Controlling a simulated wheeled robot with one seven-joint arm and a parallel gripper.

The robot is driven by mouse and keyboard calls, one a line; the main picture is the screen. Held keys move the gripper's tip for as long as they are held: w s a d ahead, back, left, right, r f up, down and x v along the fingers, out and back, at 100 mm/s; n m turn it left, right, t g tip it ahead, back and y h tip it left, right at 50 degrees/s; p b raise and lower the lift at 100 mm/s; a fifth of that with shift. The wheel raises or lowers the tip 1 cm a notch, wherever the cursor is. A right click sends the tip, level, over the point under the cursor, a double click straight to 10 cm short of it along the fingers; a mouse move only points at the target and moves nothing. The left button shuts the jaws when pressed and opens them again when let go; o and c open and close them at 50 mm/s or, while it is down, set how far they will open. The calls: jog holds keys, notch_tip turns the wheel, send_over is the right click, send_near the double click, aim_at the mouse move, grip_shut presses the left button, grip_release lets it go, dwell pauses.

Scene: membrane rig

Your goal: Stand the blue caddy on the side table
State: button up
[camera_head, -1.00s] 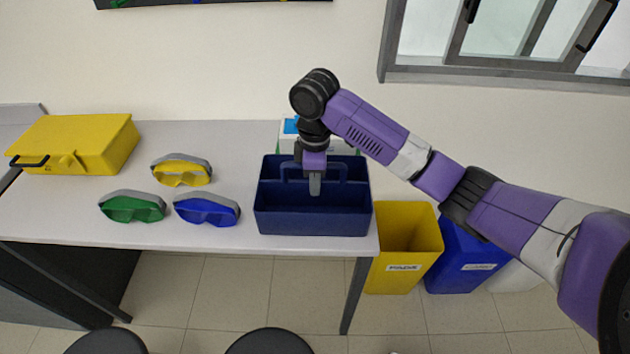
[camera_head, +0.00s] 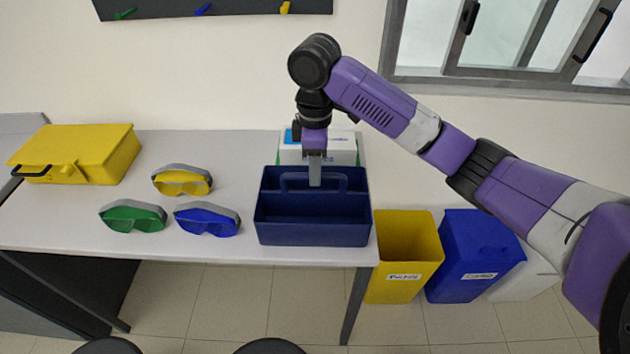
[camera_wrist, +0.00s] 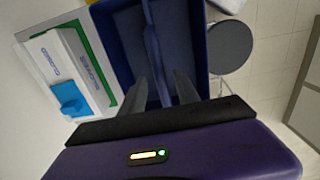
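The blue caddy (camera_head: 313,228) stands upright at the right end of a long pale table (camera_head: 150,247). It has open compartments and a handle bar (camera_head: 332,181) across its middle. My gripper (camera_head: 315,178) points down at the handle from above. In the wrist view the caddy (camera_wrist: 121,35) lies under the gripper (camera_wrist: 159,82). Its two fingers are apart, with the handle bar (camera_wrist: 151,45) running between them. No grip on the bar shows. I cannot tell whether this table is the side table.
A white and green glove box (camera_head: 344,150) stands close behind the caddy. Yellow (camera_head: 182,182), green (camera_head: 132,217) and blue goggles (camera_head: 207,220) and a yellow case (camera_head: 75,153) lie to the left. A yellow bin (camera_head: 405,270) and a blue bin (camera_head: 475,255) stand right of the table.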

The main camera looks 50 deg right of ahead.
jog(key=shift+r, duration=1.8)
jog(key=w+a+f+m+t+y, duration=0.1)
jog(key=w+a+t+y, duration=0.2)
jog(key=a, duration=0.7)
jog(key=w+a+f+m+t+y, duration=0.1)
jog(key=w+a+t+y, duration=0.15)
jog(key=a, duration=0.85)
jog(key=w+a+f+m+t+y, duration=0.1)
jog(key=w+a+t+y, duration=0.2)
jog(key=a, duration=0.7)
jog(key=s+a+f+m+t+h, duration=0.2)
jog(key=s+a+m+t, duration=0.2)
jog(key=s+d+f+m+t+h, duration=0.1)
jog(key=s+d+f+m+h, duration=0.15)
jog(key=s, duration=0.65)
jog(key=s+d+f+m+t+h, duration=0.1)
jog(key=s+d+f+m+h, duration=0.2)
jog(key=s, duration=0.5)
jog(key=s+d+r+n, duration=0.2)
jog(key=s+d, duration=0.1)
jog(key=s, duration=0.5)
jog(key=s+d+r+n+h, duration=0.1)
jog(key=s+d+r+n, duration=0.2)
jog(key=s, duration=0.6)
jog(key=shift+s+d+r, duration=0.25)
jog(key=shift+d+r, duration=0.05)
jog(key=shift+d, duration=0.5)
